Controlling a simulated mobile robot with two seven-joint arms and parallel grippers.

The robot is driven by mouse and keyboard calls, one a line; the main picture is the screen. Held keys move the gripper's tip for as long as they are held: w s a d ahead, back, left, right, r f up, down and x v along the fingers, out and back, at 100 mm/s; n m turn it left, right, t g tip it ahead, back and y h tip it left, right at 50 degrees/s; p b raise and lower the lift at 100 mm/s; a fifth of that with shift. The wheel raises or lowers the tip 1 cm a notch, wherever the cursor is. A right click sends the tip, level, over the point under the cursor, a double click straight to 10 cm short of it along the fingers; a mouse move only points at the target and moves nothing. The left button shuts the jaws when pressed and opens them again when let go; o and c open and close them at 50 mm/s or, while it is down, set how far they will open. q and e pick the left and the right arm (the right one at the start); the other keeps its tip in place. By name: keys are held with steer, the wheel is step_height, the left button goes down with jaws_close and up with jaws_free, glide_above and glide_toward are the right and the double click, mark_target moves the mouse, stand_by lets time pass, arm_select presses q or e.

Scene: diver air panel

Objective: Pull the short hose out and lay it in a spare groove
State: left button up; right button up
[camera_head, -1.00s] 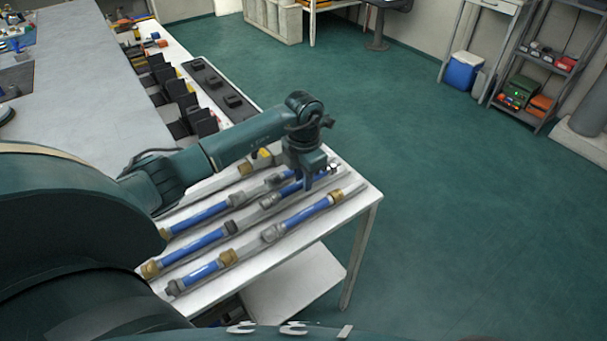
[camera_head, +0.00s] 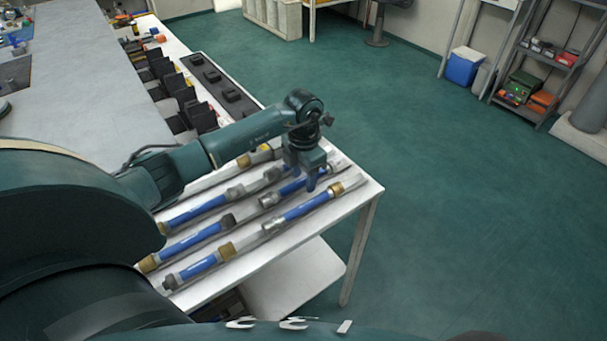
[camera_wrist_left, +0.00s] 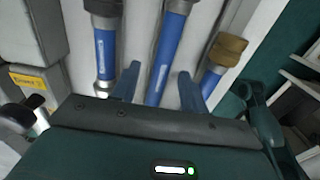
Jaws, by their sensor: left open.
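Several blue hoses with brass or grey end fittings lie in parallel grooves of a white rack (camera_head: 345,203) in the head view. My left gripper (camera_head: 311,181) hangs over the rack's right part, fingers pointing down. In the left wrist view, the open left gripper (camera_wrist_left: 160,92) has a blue hose (camera_wrist_left: 164,62) between its fingers, with no clear grip on it. A blue hose with a dark fitting (camera_wrist_left: 105,50) lies to its left, and one with a brass fitting (camera_wrist_left: 226,50) to its right. I cannot tell which is the short hose. My right gripper is out of view.
The nearest row holds a blue hose (camera_head: 308,209) close in front of my left gripper. Dark stands (camera_head: 185,98) and a black strip with blocks (camera_head: 222,88) stand behind the rack. A long grey bench (camera_head: 80,80) runs at left. Open green floor (camera_head: 450,210) lies right.

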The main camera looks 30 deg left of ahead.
arm_select(q)
step_height(320, 180, up, 13)
steer(key=b, duration=0.1)
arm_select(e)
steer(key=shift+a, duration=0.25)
